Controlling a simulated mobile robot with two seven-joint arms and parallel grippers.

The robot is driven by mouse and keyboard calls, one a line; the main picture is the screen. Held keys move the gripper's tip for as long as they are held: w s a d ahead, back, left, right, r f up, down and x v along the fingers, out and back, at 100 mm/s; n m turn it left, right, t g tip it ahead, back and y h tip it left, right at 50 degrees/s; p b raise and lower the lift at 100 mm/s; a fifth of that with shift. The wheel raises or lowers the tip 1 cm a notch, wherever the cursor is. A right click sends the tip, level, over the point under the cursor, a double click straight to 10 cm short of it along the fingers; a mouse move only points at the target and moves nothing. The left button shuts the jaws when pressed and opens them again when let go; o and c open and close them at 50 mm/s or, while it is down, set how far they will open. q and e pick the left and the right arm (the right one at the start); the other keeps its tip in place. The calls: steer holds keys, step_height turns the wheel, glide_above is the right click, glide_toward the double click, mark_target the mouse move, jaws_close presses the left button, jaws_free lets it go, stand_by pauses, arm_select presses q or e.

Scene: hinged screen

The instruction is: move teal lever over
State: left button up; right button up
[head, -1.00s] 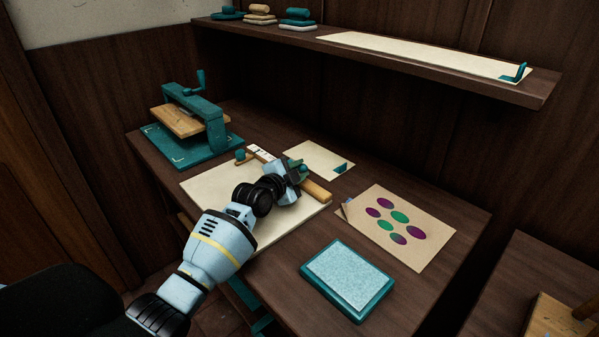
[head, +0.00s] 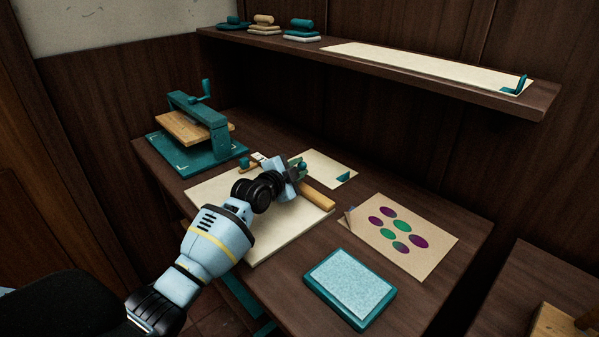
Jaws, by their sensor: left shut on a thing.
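A wooden bar (head: 318,200) lies along the back edge of a cream board (head: 214,187) on the desk. My left gripper (head: 292,170) is over this bar, shut on a small teal piece (head: 298,163) that looks like the teal lever. The fingers hide most of it, so its tilt cannot be told. A round teal knob (head: 244,163) shows at the bar's left end, beside a partly covered white label (head: 258,157). My right gripper is not in view.
A teal press (head: 210,130) stands at the back left. A teal-framed pad (head: 350,285) and a sheet with coloured ovals (head: 400,235) lie to the right. A pale card (head: 325,165) lies behind the bar. A shelf (head: 400,78) runs above.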

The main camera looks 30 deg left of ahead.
arm_select(q)
steer(key=shift+w+a+r, duration=0.1)
steer(key=shift+a+r, duration=0.2)
steer(key=shift+a, duration=0.15)
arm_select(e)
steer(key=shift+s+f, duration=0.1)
arm_select(q)
steer(key=shift+w+a+r, duration=0.2)
steer(key=shift+a+r, duration=0.1)
steer(key=shift+a, duration=0.2)
steer(key=shift+o, duration=0.2)
steer(key=shift+a+r, duration=0.15)
steer(key=shift+r, duration=0.05)
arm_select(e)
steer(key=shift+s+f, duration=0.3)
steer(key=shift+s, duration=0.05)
arm_select(q)
steer(key=o, duration=0.8)
steer(key=shift+f, duration=0.15)
steer(key=shift+o, duration=0.2)
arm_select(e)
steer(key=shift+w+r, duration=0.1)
